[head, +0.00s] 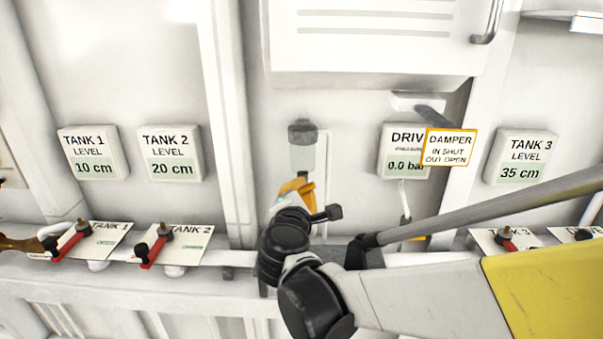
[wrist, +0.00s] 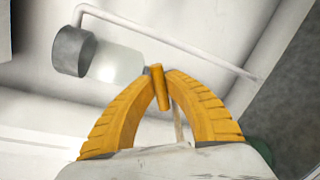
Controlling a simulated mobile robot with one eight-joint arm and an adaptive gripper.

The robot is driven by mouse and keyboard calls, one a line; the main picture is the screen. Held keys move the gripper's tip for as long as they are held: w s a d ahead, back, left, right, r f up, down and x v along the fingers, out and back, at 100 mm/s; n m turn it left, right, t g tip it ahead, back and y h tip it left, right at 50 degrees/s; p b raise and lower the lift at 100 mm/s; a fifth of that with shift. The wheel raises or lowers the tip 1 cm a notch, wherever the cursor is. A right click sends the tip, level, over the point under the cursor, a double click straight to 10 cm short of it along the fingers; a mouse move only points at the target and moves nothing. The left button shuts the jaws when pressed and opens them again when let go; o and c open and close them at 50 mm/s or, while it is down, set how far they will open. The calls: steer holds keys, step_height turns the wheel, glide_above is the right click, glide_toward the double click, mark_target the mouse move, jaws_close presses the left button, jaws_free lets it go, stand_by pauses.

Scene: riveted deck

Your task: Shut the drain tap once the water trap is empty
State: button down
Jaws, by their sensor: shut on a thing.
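The water trap (head: 302,155) is a pale, see-through bowl under a dark grey cap, on the wall at the centre. In the wrist view the trap (wrist: 117,64) lies on its side in the picture, at upper left. I cannot make out a water line in it. The drain tap (wrist: 160,90) shows as a small orange bar at the bowl's lower end. My gripper (wrist: 160,73) has its two ribbed yellow fingers closed on this bar. In the head view my gripper (head: 297,185) is just below the bowl, and the tap cannot be told apart from the fingers.
Level signs for tank 1 (head: 88,153), tank 2 (head: 170,154) and tank 3 (head: 522,158) are on the wall. Red-handled valves (head: 155,247) line the pipe below. A damper tag (head: 449,147) partly covers the drive pressure sign (head: 398,165), which reads 0.0 bar.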

steer(key=m, duration=0.2)
steer(key=m+y, duration=0.1)
steer(key=m, duration=0.2)
steer(key=shift+f+y, duration=0.1)
steer(key=shift+y, duration=0.2)
steer(key=shift+m, duration=0.3)
steer(key=c, duration=1.4)
jaws_free()
steer(key=s+r, duration=0.2)
steer(key=s, duration=0.9)
steer(key=shift+s+a+r, duration=0.15)
steer(key=shift+s, duration=0.25)
